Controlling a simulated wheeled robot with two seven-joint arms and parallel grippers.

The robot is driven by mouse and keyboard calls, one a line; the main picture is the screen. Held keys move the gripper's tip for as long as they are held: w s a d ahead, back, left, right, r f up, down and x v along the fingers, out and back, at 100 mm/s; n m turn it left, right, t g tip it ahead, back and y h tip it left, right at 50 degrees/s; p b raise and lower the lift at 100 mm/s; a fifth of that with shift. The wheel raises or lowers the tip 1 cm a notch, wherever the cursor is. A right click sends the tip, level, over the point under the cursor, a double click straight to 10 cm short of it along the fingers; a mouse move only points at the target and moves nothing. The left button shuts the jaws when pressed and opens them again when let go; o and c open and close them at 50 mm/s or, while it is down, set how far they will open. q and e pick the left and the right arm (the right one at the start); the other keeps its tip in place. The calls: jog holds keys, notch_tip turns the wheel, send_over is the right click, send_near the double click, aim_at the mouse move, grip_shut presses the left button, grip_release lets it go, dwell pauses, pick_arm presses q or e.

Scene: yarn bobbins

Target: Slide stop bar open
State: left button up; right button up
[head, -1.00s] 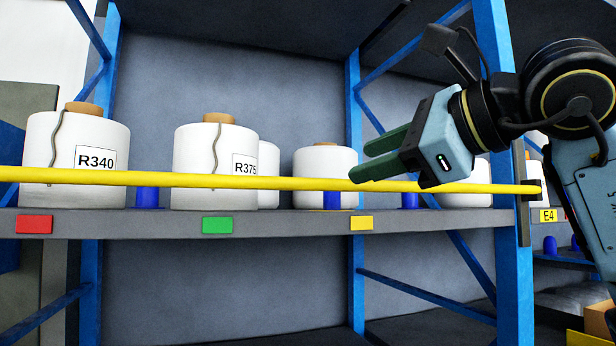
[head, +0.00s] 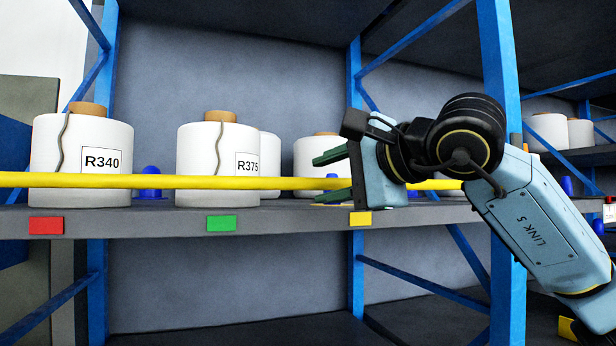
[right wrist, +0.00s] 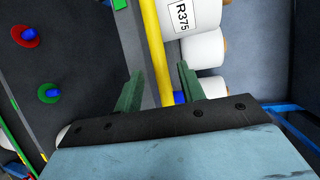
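The yellow stop bar (head: 80,180) runs level along the front of the shelf, in front of the bobbins. My right gripper (head: 332,177) is open, its green fingers pointing left, one above and one below the bar. In the right wrist view the bar (right wrist: 152,40) passes between the two spread fingers (right wrist: 158,84), with gaps beside it. My left gripper is not in view.
White bobbins R340 (head: 65,150) and R375 (head: 200,150) stand on the shelf (head: 150,222) behind the bar, with others further right. Blue uprights (head: 500,100) frame the rack. Red, green and yellow tags mark the shelf edge. Space before the shelf's left part is clear.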

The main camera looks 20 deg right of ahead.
aim_at(313, 182)
jog(key=p+x, duration=0.1)
jog(key=x, duration=0.3)
jog(key=shift+w+a, duration=0.15)
jog(key=shift+w, duration=0.2)
jog(key=shift+f, duration=0.1)
grip_shut()
